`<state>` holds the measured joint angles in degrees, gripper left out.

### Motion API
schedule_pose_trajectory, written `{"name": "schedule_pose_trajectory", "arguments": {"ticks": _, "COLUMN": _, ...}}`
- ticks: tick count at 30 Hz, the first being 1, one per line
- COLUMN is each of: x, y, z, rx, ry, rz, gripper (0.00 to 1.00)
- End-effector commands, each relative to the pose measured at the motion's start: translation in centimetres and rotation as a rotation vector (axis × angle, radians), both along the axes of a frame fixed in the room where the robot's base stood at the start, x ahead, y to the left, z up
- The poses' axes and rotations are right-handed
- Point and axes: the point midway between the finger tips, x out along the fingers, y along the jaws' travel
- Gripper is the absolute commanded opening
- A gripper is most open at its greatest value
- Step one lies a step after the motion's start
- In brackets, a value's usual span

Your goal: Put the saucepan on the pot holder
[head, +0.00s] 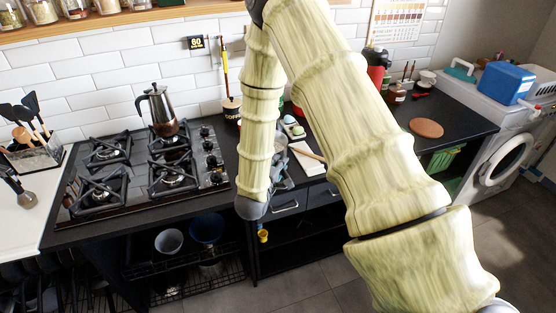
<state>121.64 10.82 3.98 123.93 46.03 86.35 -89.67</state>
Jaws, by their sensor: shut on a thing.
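My gripper (281,172) shows only in part, as grey metal pieces between my arm links near the counter's front edge. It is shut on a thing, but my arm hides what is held. I cannot make out a saucepan anywhere in the head view; much of the middle counter is behind my arm. A round brown disc (426,128), which looks like the pot holder, lies flat on the dark counter at the right. Nothing stands on it. It is well to the right of my gripper.
A moka pot (158,110) stands on the gas hob (140,180) at the left. A coffee cup (231,109) and small items stand behind my arm. A red-and-black flask (376,66) and jars stand at the back right.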

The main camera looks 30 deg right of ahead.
Motion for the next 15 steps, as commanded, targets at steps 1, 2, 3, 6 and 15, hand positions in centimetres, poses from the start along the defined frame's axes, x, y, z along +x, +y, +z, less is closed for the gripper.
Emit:
{"name": "schedule_pose_trajectory", "arguments": {"ticks": 1, "x": 0.06, "y": -0.01, "z": -0.12, "rx": -0.001, "ry": -0.003, "rz": -0.001, "gripper": 0.00}}
{"name": "schedule_pose_trajectory", "arguments": {"ticks": 2, "x": 0.07, "y": 0.00, "z": -0.27, "rx": -0.002, "ry": -0.004, "rz": -0.001, "gripper": 0.00}}
{"name": "schedule_pose_trajectory", "arguments": {"ticks": 3, "x": 0.08, "y": 0.01, "z": -0.47, "rx": -0.002, "ry": -0.004, "rz": 0.000, "gripper": 0.00}}
{"name": "schedule_pose_trajectory", "arguments": {"ticks": 6, "x": 0.10, "y": 0.05, "z": -0.85, "rx": -0.002, "ry": -0.004, "rz": 0.001, "gripper": 0.00}}
{"name": "schedule_pose_trajectory", "arguments": {"ticks": 15, "x": 0.11, "y": 0.05, "z": -0.96, "rx": -0.002, "ry": -0.006, "rz": 0.001, "gripper": 0.00}}
